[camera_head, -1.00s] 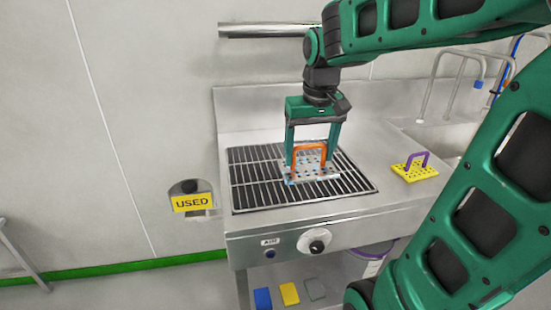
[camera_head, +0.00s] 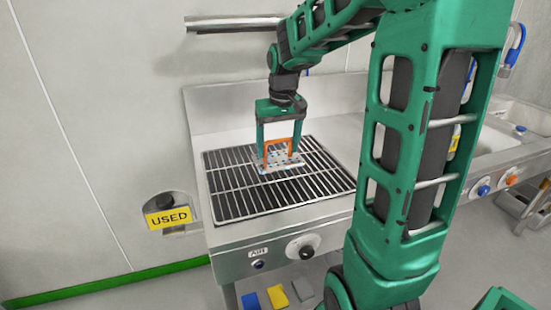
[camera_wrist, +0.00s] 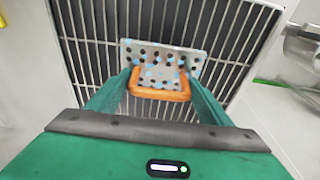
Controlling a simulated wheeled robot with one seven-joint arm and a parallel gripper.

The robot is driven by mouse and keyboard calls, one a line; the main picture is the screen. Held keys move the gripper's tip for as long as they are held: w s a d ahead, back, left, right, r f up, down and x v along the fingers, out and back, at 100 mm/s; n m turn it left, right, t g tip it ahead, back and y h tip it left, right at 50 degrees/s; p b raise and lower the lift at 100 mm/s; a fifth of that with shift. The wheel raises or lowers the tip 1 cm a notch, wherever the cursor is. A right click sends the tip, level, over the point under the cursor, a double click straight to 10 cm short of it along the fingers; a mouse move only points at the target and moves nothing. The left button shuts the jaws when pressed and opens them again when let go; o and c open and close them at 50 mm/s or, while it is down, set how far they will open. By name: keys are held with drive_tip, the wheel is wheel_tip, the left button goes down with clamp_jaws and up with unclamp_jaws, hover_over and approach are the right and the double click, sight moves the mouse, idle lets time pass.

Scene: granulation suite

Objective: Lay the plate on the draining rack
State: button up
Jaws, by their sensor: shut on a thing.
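The plate (camera_head: 291,166) is grey, perforated and marked with pale blue patches, with an orange handle (camera_head: 278,141). My gripper (camera_head: 280,152) is shut on this handle from above. The plate is over the back middle part of the draining rack (camera_head: 240,205), a dark recess with metal bars set in the steel counter. The wrist view also shows the plate (camera_wrist: 150,52) above the bars, with the handle (camera_wrist: 160,96) between my fingers. The plate looks about flat. I cannot tell whether it touches the bars.
A yellow "USED" sign (camera_head: 167,217) is on the wall at left. A horizontal pipe (camera_head: 232,23) runs above the counter. A knob (camera_head: 303,247) is on the counter front. Blue and yellow pieces (camera_head: 277,296) lie below. My arm hides much of the right side.

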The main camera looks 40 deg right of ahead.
sight(278, 156)
drive_tip(key=shift+w+d+f, duration=0.6)
drive_tip(key=shift+w+f, duration=0.05)
drive_tip(key=shift+w, duration=0.1)
drive_tip(key=shift+f, duration=1.95)
drive_tip(key=o, duration=1.4)
drive_tip(key=shift+c, duration=0.2)
drive_tip(key=r, duration=0.4)
drive_tip(key=s+r, duration=0.1)
drive_tip(key=r, duration=0.6)
drive_tip(key=shift+s+a+r, duration=0.25)
drive_tip(key=shift+s+r, duration=0.1)
drive_tip(key=shift+s, duration=0.05)
drive_tip(key=s+f+m, duration=0.1)
drive_tip(key=s+f, duration=0.2)
drive_tip(key=s, duration=0.6)
drive_tip(key=s+a+f+m+g, duration=0.1)
drive_tip(key=s+f, duration=0.2)
drive_tip(key=s, duration=0.6)
drive_tip(key=s+a+f+m, duration=0.1)
drive_tip(key=s+f, duration=0.2)
drive_tip(key=s, duration=0.6)
drive_tip(key=shift+a+f+g+y, duration=0.2)
drive_tip(key=shift+f+g+y, duration=0.05)
drive_tip(key=shift+g+y, duration=0.05)
